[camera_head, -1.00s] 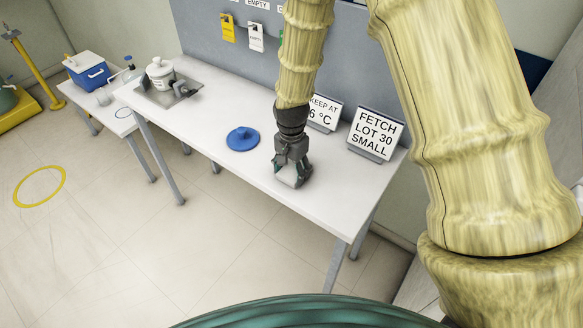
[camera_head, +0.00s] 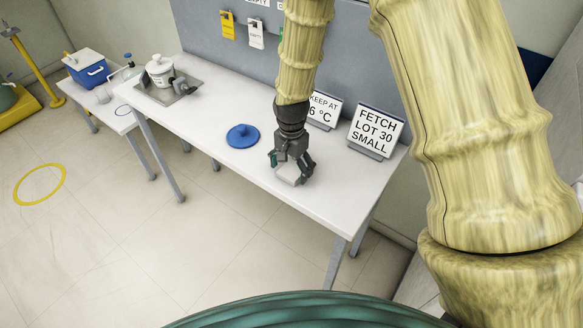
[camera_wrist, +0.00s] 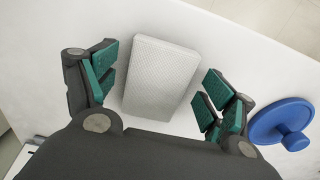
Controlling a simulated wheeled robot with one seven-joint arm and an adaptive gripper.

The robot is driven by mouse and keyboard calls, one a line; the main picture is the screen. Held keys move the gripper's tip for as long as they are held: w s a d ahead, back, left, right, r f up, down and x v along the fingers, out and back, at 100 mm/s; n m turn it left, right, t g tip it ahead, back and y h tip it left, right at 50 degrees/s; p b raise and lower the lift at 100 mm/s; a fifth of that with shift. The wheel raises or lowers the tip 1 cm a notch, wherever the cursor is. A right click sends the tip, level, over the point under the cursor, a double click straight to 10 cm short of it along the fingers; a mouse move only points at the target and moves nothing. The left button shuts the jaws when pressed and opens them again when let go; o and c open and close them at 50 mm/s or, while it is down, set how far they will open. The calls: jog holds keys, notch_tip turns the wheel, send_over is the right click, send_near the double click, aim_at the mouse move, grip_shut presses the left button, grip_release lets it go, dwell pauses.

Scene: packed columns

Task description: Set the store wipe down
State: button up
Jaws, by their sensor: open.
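The wipe is a pale grey-white, flat rectangular block (camera_wrist: 160,78) lying on the white table. It also shows low between my fingers in the head view (camera_head: 290,177). My gripper (camera_wrist: 156,88) is open, with its green-padded fingers on either side of the wipe and a visible gap on each side. In the head view my gripper (camera_head: 292,172) is low over the right part of the table.
A blue lid with a knob (camera_head: 242,136) lies left of my gripper. Signs (camera_head: 375,132) stand along the back right. A white pot (camera_head: 160,71) sits at the table's far left. A blue cooler (camera_head: 88,69) is on a side table. The table's front left is clear.

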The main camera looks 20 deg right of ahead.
aim_at(292, 170)
notch_tip(292, 170, up, 12)
jog(key=b, duration=0.3)
dwell(0.4)
dwell(0.4)
